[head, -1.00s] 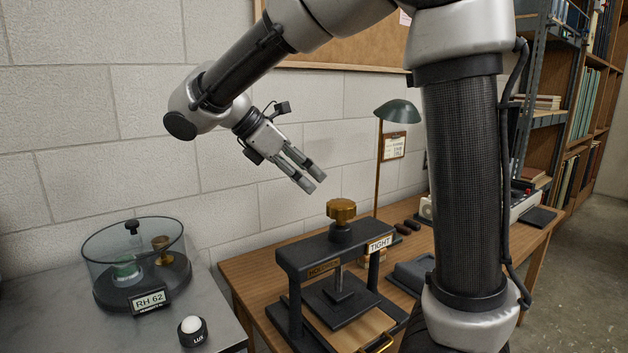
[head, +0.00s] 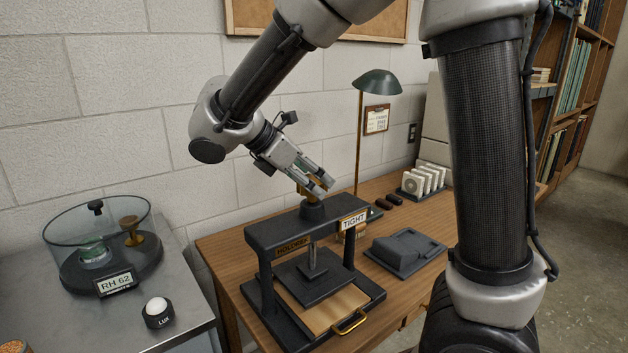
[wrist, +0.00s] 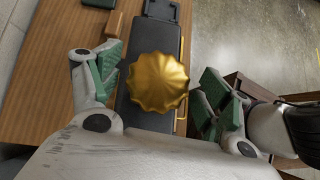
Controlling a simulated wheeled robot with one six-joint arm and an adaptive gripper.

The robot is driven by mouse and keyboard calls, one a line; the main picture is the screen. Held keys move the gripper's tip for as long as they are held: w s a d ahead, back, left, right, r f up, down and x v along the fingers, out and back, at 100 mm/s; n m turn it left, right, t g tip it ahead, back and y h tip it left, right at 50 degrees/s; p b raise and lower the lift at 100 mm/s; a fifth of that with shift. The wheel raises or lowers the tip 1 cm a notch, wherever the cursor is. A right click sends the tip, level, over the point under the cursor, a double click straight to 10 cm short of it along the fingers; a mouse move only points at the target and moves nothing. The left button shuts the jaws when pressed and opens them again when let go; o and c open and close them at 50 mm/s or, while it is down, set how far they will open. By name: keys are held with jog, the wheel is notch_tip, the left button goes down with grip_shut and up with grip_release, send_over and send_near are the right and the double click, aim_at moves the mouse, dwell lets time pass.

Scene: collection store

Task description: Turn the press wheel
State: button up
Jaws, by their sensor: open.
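The black book press (head: 268,235) stands on the wooden table, with a "TIGHT" sign at the right of its top beam. Its brass, scalloped press wheel (wrist: 157,82) sits on top of the beam. In the head view the wheel (head: 309,192) is largely hidden by my fingers. My gripper (head: 322,183) is open and tilted down at the wheel. In the wrist view the green-padded fingers of my gripper (wrist: 158,88) stand on either side of the wheel, with a gap on both sides. I cannot tell whether the fingertips are level with the wheel.
A glass-covered dish (head: 104,245) and a round "LUX" sensor (head: 158,312) stand on the grey counter at left. A green lamp (head: 377,83) rises behind the press. A dark grey tray (head: 404,250) lies right of it, with a white-panelled rack (head: 424,180) beyond.

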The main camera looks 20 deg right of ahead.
jog(key=shift+d+f, duration=0.3)
jog(key=shift+f, duration=0.05)
